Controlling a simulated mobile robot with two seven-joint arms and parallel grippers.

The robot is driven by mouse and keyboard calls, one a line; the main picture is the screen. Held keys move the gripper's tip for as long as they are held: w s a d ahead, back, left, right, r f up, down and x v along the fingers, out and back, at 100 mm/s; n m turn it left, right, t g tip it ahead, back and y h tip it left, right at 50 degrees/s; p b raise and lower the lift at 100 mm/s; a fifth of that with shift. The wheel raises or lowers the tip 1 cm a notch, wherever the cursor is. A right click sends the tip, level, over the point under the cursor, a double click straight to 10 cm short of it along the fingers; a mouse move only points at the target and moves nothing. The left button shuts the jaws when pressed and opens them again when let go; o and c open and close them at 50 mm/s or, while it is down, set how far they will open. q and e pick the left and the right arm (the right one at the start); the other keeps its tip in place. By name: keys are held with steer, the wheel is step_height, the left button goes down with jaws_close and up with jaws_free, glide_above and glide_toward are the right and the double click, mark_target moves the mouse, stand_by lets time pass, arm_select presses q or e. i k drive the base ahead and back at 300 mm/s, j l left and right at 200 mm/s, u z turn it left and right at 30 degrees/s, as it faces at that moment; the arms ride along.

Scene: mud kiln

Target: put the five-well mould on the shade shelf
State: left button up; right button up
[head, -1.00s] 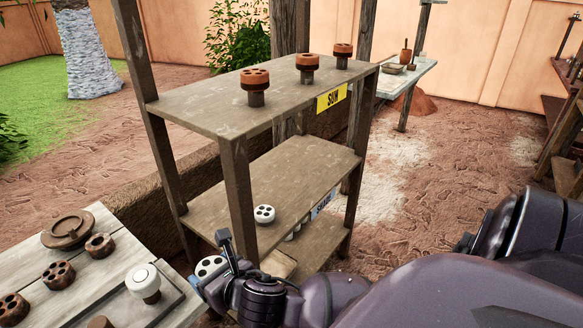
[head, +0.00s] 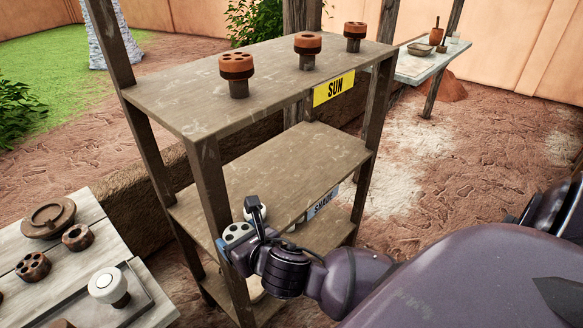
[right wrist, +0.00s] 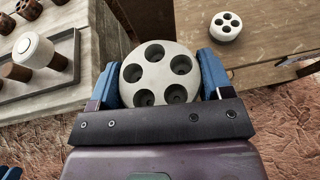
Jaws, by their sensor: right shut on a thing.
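My right gripper (head: 241,238) is shut on the white round five-well mould (right wrist: 160,75), with one blue finger on each side of it. In the head view the mould (head: 237,232) is at the left front corner post of the rack, near the front edge of the shade shelf (head: 290,165), the middle board.
The rack's post (head: 212,185) stands close beside the gripper. The sun shelf (head: 180,97) above holds brown moulds on stands. A table (head: 95,215) at left holds brown moulds and a white-topped piece (head: 109,286). Much of the shade shelf's middle and back is bare.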

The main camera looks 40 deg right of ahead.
mark_target(290, 182)
steer(key=i+l, duration=0.15)
steer(key=l, duration=0.25)
steer(key=i+l, duration=0.1)
steer(key=l, duration=0.3)
steer(key=i+l, duration=0.15)
steer(key=l, duration=0.3)
